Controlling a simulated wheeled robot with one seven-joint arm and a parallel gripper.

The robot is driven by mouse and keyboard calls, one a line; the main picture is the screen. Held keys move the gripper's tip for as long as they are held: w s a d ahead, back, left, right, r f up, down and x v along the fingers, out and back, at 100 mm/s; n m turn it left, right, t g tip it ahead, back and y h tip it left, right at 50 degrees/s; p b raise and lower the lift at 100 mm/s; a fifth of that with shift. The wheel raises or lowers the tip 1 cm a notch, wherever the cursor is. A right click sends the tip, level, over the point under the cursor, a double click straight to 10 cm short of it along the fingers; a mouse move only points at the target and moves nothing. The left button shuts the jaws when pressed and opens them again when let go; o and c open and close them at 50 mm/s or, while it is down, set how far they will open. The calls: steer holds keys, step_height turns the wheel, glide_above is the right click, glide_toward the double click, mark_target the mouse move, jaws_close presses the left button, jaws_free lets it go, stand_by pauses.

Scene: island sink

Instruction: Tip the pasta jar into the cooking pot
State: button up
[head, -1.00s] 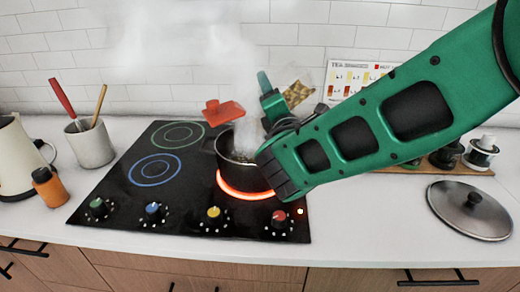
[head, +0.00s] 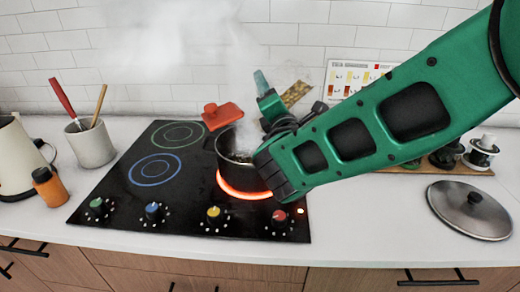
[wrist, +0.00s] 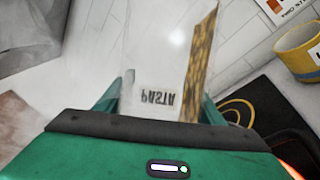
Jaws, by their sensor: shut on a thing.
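The clear pasta jar (head: 297,90) is held tilted above and behind the cooking pot, partly hidden by my arm. In the wrist view the jar (wrist: 155,55) shows an upside-down PASTA label, with yellow-brown pasta along its right side. My gripper (head: 270,100) is shut on the jar; its green fingers also show in the wrist view (wrist: 160,103). The dark cooking pot (head: 228,172) steams on a glowing red burner. My arm hides its right part. I cannot see pasta leaving the jar.
A red object (head: 222,115) shows at the pot's back left. A metal lid (head: 470,208) lies on the counter at right. A utensil crock (head: 90,145), orange bottle (head: 48,187) and cream kettle (head: 20,160) stand left of the black cooktop (head: 120,185). The front counter strip is clear.

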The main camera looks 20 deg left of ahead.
steer(key=shift+s+a+f+n, duration=0.25)
steer(key=shift+s+a+n, duration=0.05)
steer(key=shift+n, duration=0.4)
stand_by(0.6)
